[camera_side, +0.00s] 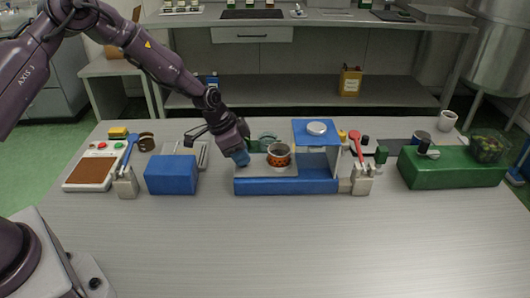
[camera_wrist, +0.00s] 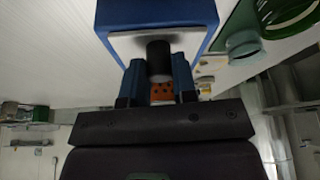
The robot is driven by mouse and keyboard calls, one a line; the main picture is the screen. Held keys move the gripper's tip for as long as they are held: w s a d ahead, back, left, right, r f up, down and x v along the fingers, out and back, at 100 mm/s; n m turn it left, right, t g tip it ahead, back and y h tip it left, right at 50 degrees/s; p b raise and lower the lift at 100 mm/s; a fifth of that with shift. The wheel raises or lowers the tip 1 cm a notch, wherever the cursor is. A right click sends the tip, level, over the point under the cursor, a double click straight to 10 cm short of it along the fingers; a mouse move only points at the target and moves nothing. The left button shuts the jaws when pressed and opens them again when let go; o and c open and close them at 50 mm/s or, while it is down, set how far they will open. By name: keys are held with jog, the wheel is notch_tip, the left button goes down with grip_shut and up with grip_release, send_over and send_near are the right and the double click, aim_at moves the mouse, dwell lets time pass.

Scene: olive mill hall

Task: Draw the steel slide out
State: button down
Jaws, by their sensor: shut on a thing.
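The steel slide (camera_side: 252,171) is a flat grey plate on the left part of a long blue base (camera_side: 290,187). A raised blue housing (camera_side: 316,138) with a white disc on top stands over the base's right part. My gripper (camera_side: 240,158) is low at the slide's left end. In the wrist view, its blue fingers (camera_wrist: 158,80) are shut on a black knob (camera_wrist: 158,58) in front of a pale plate edge and a blue body. How far the slide reaches under the housing is unclear.
A green glass dish (camera_side: 267,139) is behind the slide. The front tabletop is clear.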

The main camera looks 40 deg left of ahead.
jog(key=shift+s+a, duration=1.05)
jog(key=shift+a, duration=0.1)
jog(key=c, duration=0.9)
grip_release()
jog(key=shift+d, duration=0.1)
jog(key=shift+r, duration=0.1)
jog(key=v, duration=1.2)
jog(key=shift+r, duration=0.35)
jog(key=shift+s, duration=0.1)
